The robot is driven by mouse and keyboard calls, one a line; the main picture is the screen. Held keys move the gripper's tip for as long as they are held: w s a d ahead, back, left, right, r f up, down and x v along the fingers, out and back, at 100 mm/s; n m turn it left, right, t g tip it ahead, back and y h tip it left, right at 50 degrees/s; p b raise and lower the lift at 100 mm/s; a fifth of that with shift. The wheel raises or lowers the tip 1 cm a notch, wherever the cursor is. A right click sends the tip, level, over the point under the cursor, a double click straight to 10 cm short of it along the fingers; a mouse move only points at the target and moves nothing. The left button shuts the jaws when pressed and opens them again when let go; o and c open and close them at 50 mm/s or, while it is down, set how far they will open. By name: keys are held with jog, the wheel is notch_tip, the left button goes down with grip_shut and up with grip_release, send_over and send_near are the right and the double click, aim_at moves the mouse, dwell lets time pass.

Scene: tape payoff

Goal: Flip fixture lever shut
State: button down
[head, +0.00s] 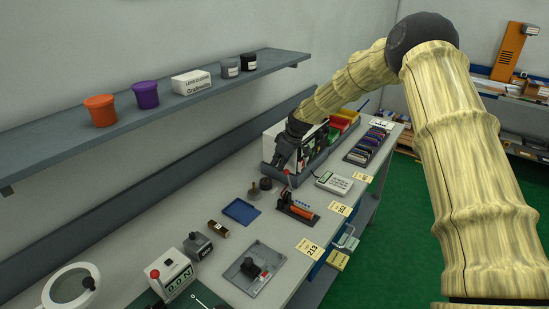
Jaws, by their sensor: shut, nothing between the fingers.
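My gripper (278,164) is dark grey and points down over the back part of the bench; its fingers are shut with nothing seen between them. A small red knob (286,171) shows just beside and below the fingertips. It seems to top a thin upright lever on the dark fixture (297,207) that holds orange pieces, but the lever is too small to make out well. I cannot tell whether the fingers touch the knob. Nearer on the bench, a grey plate (268,285) carries a black block (250,267) with a small red part.
A white labelled box (334,183), a blue tray (241,212) and dark round pieces (254,191) lie around. A shelf (190,103) runs along the wall.

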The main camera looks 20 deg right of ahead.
jog(key=shift+s+d+f, duration=0.1)
jog(key=shift+d, duration=0.05)
